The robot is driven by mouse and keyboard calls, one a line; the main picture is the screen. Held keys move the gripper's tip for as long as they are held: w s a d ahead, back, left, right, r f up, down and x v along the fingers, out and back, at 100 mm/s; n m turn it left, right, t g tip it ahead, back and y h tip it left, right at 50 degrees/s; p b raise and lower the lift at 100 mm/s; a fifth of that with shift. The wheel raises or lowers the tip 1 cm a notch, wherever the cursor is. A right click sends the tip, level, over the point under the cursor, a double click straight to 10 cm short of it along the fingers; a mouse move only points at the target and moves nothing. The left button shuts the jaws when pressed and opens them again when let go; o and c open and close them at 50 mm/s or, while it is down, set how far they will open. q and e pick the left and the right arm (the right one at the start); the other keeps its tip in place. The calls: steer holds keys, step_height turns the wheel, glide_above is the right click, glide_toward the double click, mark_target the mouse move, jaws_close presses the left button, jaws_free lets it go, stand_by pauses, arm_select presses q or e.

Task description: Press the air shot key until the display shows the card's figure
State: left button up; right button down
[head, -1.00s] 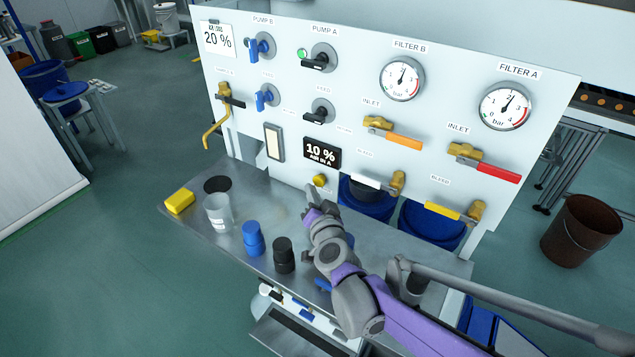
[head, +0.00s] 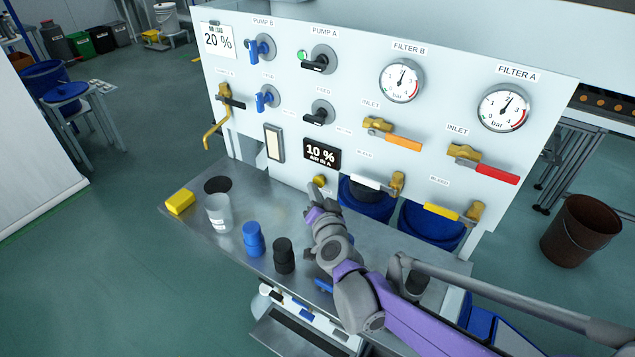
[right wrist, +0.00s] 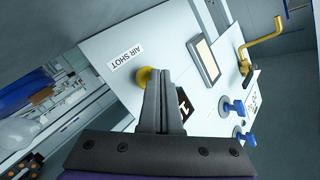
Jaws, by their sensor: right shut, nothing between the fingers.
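The air shot key is a yellow round button (head: 319,181) low on the white panel, below the display. In the right wrist view the yellow key (right wrist: 143,76) shows beside its AIR SHOT label (right wrist: 125,58), partly behind my fingers. My right gripper (head: 314,190) is shut and empty, its tips at or just in front of the key; I cannot tell whether they touch. It also shows in the right wrist view (right wrist: 160,75). The display (head: 321,153) reads 10 % AIR IN A. The card (head: 217,40) at the panel's top left reads 20 %. My left gripper is not in view.
The steel bench (head: 200,250) holds a yellow block (head: 180,202), a clear cup (head: 219,213), a blue bottle (head: 253,239) and a black bottle (head: 284,256). The white-handled bleed valve (head: 370,182) is right of the key.

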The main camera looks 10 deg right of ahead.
steer(key=shift+w+d+p, duration=0.4)
steer(key=shift+d+p, duration=0.05)
steer(key=shift+p, duration=0.05)
stand_by(0.8)
steer(key=shift+s+a+f+b, duration=0.1)
steer(key=shift+s+a+b, duration=0.45)
steer(key=shift+b, duration=0.35)
steer(key=shift+s+a, duration=0.15)
steer(key=shift+a, duration=0.05)
steer(key=shift+s+a+b, duration=0.35)
steer(key=shift+a+b, duration=0.05)
steer(key=shift+b, duration=0.2)
steer(key=shift+s+a+b, duration=0.45)
steer(key=shift+s+a, duration=0.9)
steer(key=shift+s, duration=0.05)
